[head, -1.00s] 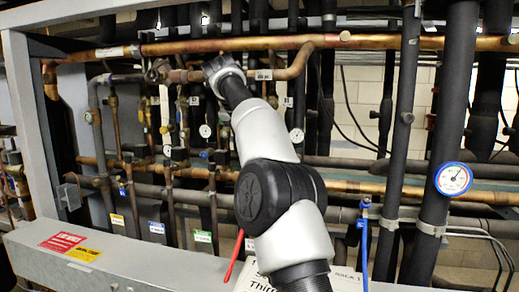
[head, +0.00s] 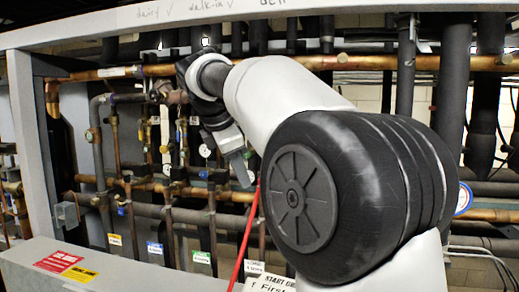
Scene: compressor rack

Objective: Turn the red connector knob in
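A long thin red handle (head: 249,225) stands tilted at the lower middle of the head view, left of my elbow. It is the clearest red part among the pipes; I cannot tell whether it is the red connector knob. My gripper (head: 238,168) hangs at the end of my arm, in front of the pipe rack and above left of the handle's upper end. It appears apart from the handle, but depth is hard to judge. Its fingers are too small and dark to show whether they are open or shut. My arm hides much of the rack's right half.
A copper pipe (head: 110,72) runs across the top, with vertical pipes and valves below. A grey ledge (head: 130,275) with red and yellow labels (head: 62,260) lies in front. A frame post (head: 30,140) stands left. A blue-rimmed gauge (head: 463,198) is partly hidden by my arm.

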